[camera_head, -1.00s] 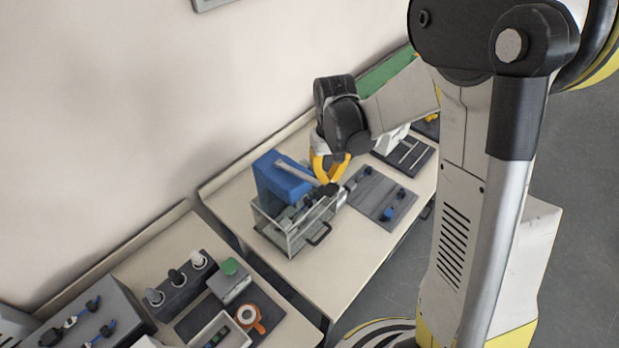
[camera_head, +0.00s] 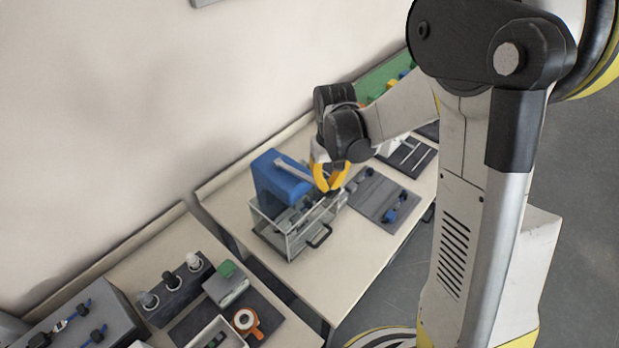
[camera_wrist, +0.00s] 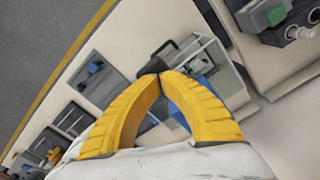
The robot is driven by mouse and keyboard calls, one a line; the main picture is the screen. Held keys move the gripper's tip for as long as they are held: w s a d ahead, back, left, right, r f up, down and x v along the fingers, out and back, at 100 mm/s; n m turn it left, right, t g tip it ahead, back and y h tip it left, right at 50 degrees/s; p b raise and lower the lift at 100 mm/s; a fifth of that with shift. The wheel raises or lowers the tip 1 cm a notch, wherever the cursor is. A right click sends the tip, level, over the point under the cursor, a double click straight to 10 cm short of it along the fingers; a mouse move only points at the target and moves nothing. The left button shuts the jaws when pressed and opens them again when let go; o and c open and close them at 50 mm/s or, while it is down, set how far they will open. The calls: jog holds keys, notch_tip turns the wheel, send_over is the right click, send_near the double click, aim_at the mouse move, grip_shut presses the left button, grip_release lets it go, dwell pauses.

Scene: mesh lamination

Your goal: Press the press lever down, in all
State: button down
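The blue press (camera_head: 273,180) stands on the middle table, partly inside a clear-walled guard (camera_head: 292,240). A light grey lever bar (camera_head: 292,169) runs from its top towards the right. My gripper (camera_head: 328,190) is at the right side of the press, its yellow fingers pointing down. In the wrist view the fingertips (camera_wrist: 162,76) meet or nearly meet, with an open gap between the bowed fingers behind them. A black grip (camera_wrist: 152,66) shows right at the tips; I cannot tell whether they touch it. The lever's far end is hard to make out behind my fingers.
A dark mat (camera_head: 385,196) with small blue and black parts lies right of the press. A dark tray (camera_head: 407,156) is behind it. The left table holds a green-topped box (camera_head: 227,283) and an orange tape dispenser (camera_head: 247,321). The middle table's front is clear.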

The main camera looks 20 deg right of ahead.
notch_tip(320, 180, down, 7)
jog(key=b, duration=0.5)
jog(key=shift+r+b, duration=0.15)
jog(key=shift+b, duration=0.25)
jog(key=shift+r, duration=0.1)
jog(key=shift+r+p, duration=4.4)
jog(key=shift+r, duration=2.2)
